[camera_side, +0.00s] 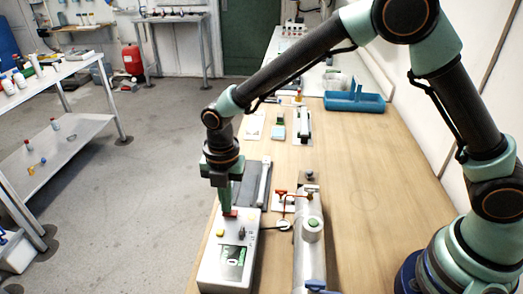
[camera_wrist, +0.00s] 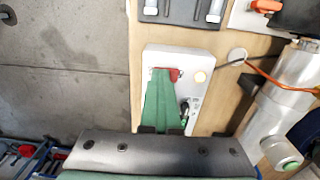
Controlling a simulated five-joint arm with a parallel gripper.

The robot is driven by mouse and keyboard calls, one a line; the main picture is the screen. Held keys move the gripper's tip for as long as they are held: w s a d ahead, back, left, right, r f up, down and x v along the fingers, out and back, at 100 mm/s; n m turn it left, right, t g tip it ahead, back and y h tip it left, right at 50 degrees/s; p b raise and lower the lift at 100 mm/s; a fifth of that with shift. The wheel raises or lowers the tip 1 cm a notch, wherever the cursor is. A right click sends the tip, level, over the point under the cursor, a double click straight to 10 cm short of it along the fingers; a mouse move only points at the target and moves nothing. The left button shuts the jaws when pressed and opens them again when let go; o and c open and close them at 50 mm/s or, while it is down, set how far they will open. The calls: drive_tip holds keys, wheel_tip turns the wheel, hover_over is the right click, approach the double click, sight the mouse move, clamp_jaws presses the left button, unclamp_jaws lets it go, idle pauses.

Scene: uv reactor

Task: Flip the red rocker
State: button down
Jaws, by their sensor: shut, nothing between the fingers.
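The red rocker (camera_side: 232,213) sits at the far end of the white control box (camera_side: 210,262), which stands near the table's left edge. In the wrist view the rocker (camera_wrist: 175,74) shows past the fingertips, which partly cover it. My gripper (camera_side: 224,207) points down with its green fingers shut and empty. Its tips (camera_wrist: 160,72) are right at the rocker, at its left part in the wrist view. I cannot tell whether they touch it or which way the rocker is tilted.
The box also carries a lit screen (camera_side: 233,256) and a yellow button (camera_side: 220,233). A metal cylinder (camera_side: 309,250) with a green-topped fitting lies to the right, joined by an orange tube. A grey tray (camera_side: 254,185) lies beyond the box.

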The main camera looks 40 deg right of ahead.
drive_tip(key=shift+s+d+f, duration=0.4)
drive_tip(key=shift+d, duration=0.05)
wheel_tip(320, 180, up, 15)
drive_tip(key=shift+w+a, duration=0.3)
drive_tip(key=s+d+r+m+t, duration=0.2)
drive_tip(key=s+d+m, duration=0.4)
drive_tip(key=d+m, duration=0.4)
drive_tip(key=s+d+r+m+t, duration=0.2)
drive_tip(key=s+d+m, duration=0.4)
drive_tip(key=d+m, duration=0.5)
drive_tip(key=m+t, duration=0.1)
drive_tip(key=m, duration=0.5)
drive_tip(key=shift+d+r, duration=0.3)
drive_tip(key=shift+r, duration=0.05)
